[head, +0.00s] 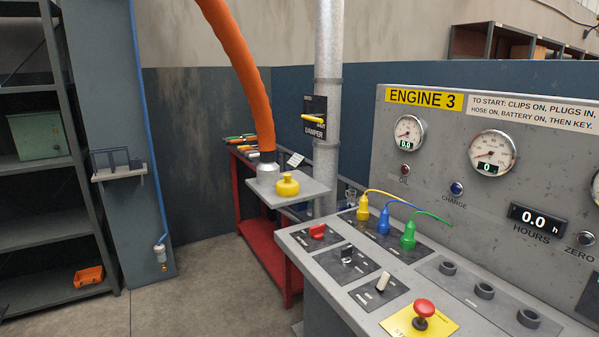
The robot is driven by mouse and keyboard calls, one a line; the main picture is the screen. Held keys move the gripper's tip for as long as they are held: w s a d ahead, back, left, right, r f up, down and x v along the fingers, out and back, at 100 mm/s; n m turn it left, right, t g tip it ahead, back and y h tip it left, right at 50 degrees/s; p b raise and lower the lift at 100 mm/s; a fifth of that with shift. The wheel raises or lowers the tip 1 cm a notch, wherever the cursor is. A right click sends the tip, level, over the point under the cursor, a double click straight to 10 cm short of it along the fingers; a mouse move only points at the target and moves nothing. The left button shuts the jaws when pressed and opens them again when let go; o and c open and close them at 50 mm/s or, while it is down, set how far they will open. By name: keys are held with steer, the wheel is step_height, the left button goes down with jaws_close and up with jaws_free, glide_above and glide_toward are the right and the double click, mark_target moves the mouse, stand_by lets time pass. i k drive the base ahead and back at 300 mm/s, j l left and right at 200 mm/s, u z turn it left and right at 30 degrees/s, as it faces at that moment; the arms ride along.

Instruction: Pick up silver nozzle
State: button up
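The silver nozzle (267,173) stands upright on a small grey shelf (305,196) in the middle of the head view. It is at the lower end of a thick orange hose (243,75), which rises from it to the top of the view. A dark collar shows where the hose meets the nozzle. A yellow round cap or knob (288,186) sits just right of the nozzle on the same shelf. My gripper is not in view.
A grey engine console (360,225) with knobs, coloured plugs and a red button (424,308) fills the right. A vertical metal pipe (328,90) stands behind the shelf. A red bench (262,245) is below. Open floor (195,290) lies front left.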

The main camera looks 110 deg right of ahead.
mark_target(268, 171)
steer(key=z, duration=3.6)
